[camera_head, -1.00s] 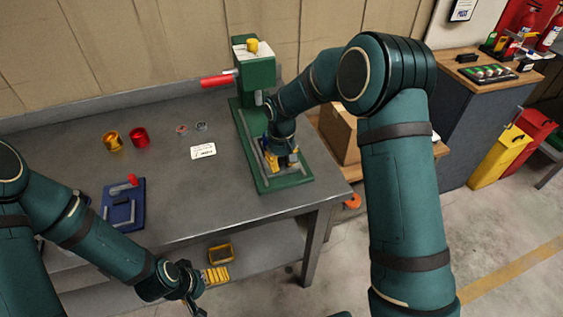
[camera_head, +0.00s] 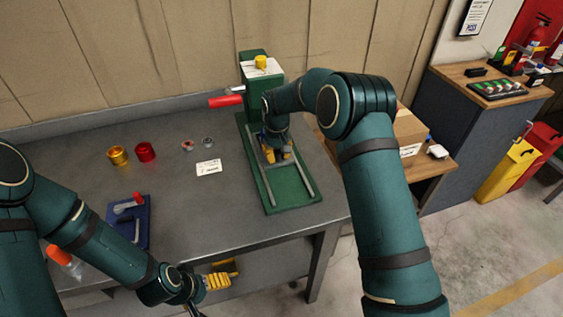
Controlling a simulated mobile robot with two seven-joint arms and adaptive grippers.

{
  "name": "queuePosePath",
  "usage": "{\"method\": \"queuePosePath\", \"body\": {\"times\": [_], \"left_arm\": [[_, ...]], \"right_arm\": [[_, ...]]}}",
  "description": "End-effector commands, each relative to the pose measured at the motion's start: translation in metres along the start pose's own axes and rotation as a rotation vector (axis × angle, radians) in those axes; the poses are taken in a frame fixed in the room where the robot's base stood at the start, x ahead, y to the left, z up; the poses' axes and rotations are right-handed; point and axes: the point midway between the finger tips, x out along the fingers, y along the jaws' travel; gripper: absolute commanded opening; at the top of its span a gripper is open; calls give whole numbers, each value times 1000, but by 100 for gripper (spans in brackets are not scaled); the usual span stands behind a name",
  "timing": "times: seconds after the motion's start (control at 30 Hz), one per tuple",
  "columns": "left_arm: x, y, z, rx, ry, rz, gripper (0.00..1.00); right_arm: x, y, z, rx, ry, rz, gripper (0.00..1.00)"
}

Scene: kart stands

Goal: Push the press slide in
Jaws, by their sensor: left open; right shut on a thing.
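The green press (camera_head: 258,72) stands on the workbench, with a red lever (camera_head: 225,101) pointing left and a yellow cap on top. Its green base (camera_head: 285,197) carries two grey rails running toward the front edge. The press slide (camera_head: 268,167) sits between the rails near the column, mostly hidden by my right gripper. My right gripper (camera_head: 278,153) is shut on the slide, and its fingertips are partly covered by my wrist. The front part of the rails is bare. My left gripper (camera_head: 190,305) is open and low at the bottom edge, in front of the bench, partly cut off.
A gold cup (camera_head: 118,155), a red cup (camera_head: 145,152), two small rings and a white card (camera_head: 208,167) lie on the bench (camera_head: 195,215). A blue fixture (camera_head: 130,220) is at left. A cardboard box (camera_head: 408,132) stands right of the press. Yellow items are below the bench.

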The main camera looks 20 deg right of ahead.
Motion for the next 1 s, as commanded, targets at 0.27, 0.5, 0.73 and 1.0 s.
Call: {"method": "queuePosePath", "body": {"times": [0.27,0.5,0.73,1.0], "left_arm": [[-4,2,-2,-1,5,-1,91],[-5,2,-3,-2,6,-1,91],[-5,2,-3,-2,6,-1,91],[-5,2,-3,-2,6,0,91]], "right_arm": [[2,4,-29,-1,-1,0,0],[2,6,-38,-1,0,0,0],[0,6,-39,-1,4,1,0],[0,6,-40,-1,6,1,57]]}}
